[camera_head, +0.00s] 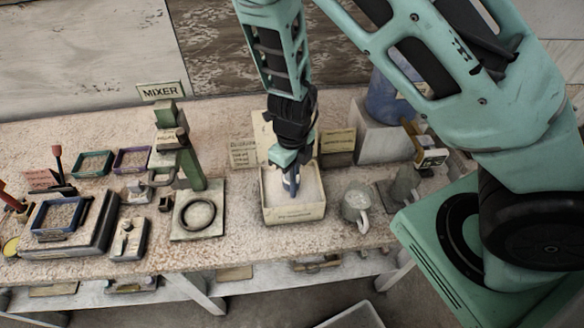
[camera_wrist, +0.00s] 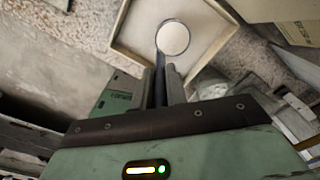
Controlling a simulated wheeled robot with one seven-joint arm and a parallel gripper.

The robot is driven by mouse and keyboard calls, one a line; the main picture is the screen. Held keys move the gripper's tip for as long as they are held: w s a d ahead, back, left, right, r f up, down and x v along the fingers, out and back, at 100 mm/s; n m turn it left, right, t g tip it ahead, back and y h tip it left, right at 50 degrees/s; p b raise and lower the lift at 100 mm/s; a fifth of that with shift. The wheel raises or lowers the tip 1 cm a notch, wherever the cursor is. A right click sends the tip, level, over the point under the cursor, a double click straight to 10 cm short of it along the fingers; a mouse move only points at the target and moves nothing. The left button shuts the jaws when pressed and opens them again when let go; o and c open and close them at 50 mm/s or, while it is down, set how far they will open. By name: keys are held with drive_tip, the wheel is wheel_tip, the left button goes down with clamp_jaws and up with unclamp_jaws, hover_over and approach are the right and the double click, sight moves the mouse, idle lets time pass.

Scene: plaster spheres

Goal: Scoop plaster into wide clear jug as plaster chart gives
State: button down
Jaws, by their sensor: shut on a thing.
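My gripper (camera_head: 290,172) points down over the plaster box (camera_head: 294,214), a pale open box with pale powder inside. In the wrist view my gripper (camera_wrist: 164,78) is shut on the dark handle of a scoop (camera_wrist: 173,38). The scoop's round bowl looks pale and lies over the box; I cannot tell how full it is. A clear jug with a handle (camera_head: 356,205) stands right of the box. Cards (camera_head: 338,146) behind the box carry writing too small to read.
A green mixer stand (camera_head: 190,165) with a round ring base (camera_head: 199,215) is left of the box. Trays and small tools fill the left. A blue container (camera_head: 388,98) sits on a block behind.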

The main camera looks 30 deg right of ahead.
drive_tip(key=shift+r+p, duration=2.3)
drive_tip(key=shift+r, duration=0.15)
drive_tip(key=shift+f, duration=0.1)
